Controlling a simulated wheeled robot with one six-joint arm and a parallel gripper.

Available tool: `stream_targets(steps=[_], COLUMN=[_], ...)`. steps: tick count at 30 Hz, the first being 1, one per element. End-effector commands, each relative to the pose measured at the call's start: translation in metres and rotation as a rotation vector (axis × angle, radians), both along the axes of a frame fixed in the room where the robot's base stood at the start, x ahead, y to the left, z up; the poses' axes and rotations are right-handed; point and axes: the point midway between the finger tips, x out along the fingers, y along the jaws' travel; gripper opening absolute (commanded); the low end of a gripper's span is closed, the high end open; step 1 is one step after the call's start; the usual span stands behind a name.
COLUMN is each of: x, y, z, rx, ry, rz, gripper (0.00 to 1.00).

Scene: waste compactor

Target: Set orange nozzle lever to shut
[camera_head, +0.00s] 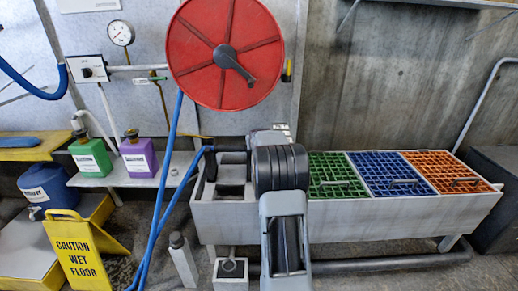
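I cannot make out an orange lever in this view. A blue hose (164,170) hangs from the red hose reel (203,68) on the wall and loops up to a dark nozzle-like end (210,164) at the left end of the grey trough. This end is small, and any lever on it is too small or hidden to tell. My arm rises from the bottom centre in front of the trough and covers part of it. The fingers of my gripper do not show; they appear hidden behind my arm.
Green (336,176), blue (389,173) and orange (445,171) grates top the trough (400,215). A yellow wet-floor sign (82,252), a blue container (47,187), and green (91,157) and purple (139,158) jugs are at left. A grey bottle (183,260) stands before the trough.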

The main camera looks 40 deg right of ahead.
Motion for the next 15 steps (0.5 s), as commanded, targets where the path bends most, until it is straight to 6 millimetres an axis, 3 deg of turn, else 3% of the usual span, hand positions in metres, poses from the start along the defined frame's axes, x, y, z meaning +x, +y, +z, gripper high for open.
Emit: stream_targets(steps=[15], x=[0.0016], y=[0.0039], z=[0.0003], rx=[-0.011], ry=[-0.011], rz=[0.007], gripper=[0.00])
